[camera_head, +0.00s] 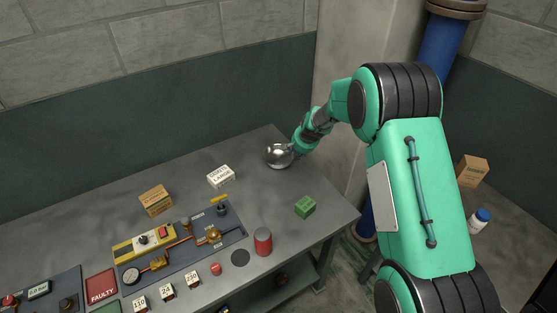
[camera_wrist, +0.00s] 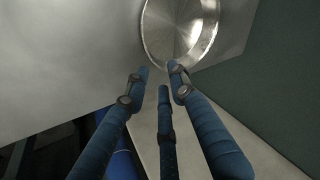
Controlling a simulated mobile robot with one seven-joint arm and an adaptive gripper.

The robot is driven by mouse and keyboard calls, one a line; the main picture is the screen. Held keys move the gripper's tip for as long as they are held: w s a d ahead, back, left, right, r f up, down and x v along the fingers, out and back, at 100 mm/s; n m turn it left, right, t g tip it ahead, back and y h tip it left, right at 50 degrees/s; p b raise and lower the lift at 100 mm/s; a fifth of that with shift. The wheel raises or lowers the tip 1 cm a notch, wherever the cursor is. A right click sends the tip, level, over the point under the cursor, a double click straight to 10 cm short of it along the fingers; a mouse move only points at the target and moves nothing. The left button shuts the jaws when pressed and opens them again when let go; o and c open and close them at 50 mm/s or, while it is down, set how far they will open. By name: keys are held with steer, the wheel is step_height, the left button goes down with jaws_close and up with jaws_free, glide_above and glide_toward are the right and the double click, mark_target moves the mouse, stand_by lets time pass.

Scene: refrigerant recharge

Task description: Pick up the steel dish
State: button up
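The steel dish (camera_head: 275,155) is a shiny round bowl at the far right corner of the grey workbench. In the wrist view the dish (camera_wrist: 180,25) is at the top, its hollow side towards the camera and its upper part cut off. My gripper (camera_head: 297,147) is right beside the dish's right side. In the wrist view, the blue fingers of my gripper (camera_wrist: 160,76) point at the dish's near rim, with visible gaps between their tips. One fingertip overlaps the rim; I cannot tell whether it touches. No grip on the dish is visible.
On the workbench (camera_head: 180,255) are a white labelled box (camera_head: 221,177), a cardboard box (camera_head: 155,200), a green block (camera_head: 305,206), a red can (camera_head: 263,242) and a gauge panel (camera_head: 180,245). A dark green wall (camera_head: 150,145) stands behind. The bench around the dish is clear.

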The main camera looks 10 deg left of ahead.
steer(key=shift+b+x, duration=0.4)
steer(key=shift+x, duration=2.15)
steer(key=shift+s, duration=0.1)
steer(key=shift+c, duration=0.5)
jaws_close()
